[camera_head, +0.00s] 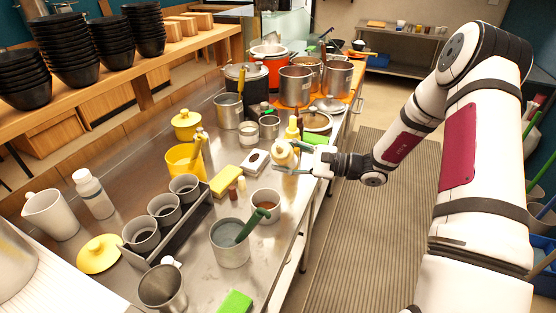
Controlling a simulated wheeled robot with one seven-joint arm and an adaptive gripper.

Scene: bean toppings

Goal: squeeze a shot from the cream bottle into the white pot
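My gripper (284,158) reaches in from the right over the counter's right edge. Its fingers are around a cream-coloured bottle (283,152), which appears tilted; part of it is hidden by the fingers. A small white pot (266,221) with reddish-brown contents stands on the counter below and slightly left of the gripper, apart from the bottle. A larger pale pot (230,256) with grey contents and a green-handled utensil stands in front of it. Whether the bottle's nozzle points down cannot be made out.
A yellow bottle (292,130) stands just behind the gripper. A yellow sponge (225,181), a rack of several cups (178,229) and a metal pitcher (162,290) lie to the left. Large metal pots (296,86) crowd the back. The matted floor (370,240) on the right is clear.

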